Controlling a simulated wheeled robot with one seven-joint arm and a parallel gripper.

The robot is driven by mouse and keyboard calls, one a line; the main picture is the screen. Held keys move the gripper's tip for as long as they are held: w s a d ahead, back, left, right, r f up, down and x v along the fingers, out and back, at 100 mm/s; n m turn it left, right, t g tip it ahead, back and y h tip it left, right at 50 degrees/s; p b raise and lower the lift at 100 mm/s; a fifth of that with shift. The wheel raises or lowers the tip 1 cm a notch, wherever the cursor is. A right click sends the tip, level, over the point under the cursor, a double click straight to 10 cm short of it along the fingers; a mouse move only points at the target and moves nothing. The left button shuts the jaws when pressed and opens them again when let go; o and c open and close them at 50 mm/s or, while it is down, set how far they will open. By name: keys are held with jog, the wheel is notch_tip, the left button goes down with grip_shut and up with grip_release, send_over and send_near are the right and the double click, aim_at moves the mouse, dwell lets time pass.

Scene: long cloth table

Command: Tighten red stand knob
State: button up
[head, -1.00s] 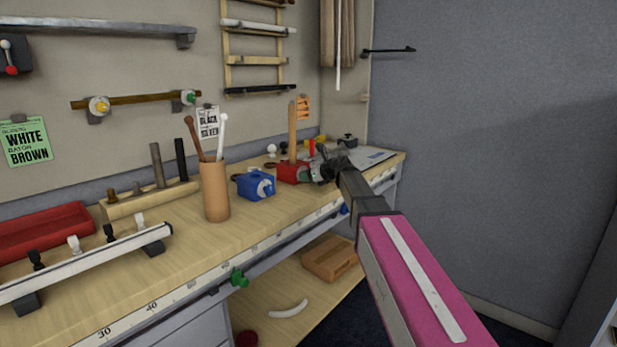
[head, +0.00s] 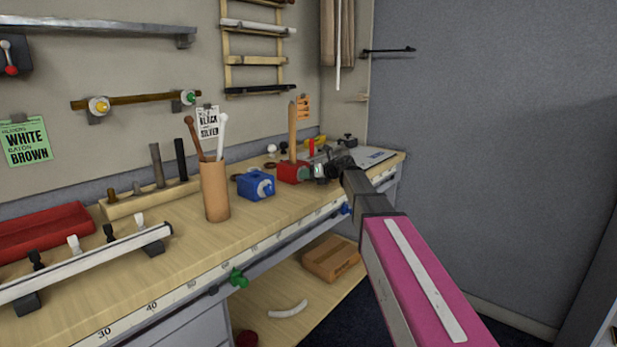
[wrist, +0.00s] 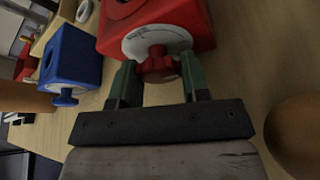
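The red stand (head: 291,172) sits on the bench top at the back, with a wooden upright in it. In the wrist view it is a red block (wrist: 198,22) with a pale round face, and its red knob (wrist: 157,63) sticks out toward my gripper. My gripper (wrist: 160,76) has two green fingers, one at each side of the knob, part-way apart. The knob lies between the fingertips; I cannot tell whether they press on it. In the head view the gripper (head: 321,174) is right beside the stand and hides the knob.
A blue stand (head: 256,186) with a blue knob is left of the red one. A brown cup (head: 215,192) with sticks stands further left. In the wrist view, a round brown object (wrist: 295,135) is close at the right.

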jog(key=shift+o, duration=1.4)
jog(key=v, duration=1)
jog(key=shift+s+d, duration=0.2)
jog(key=shift+d, duration=0.15)
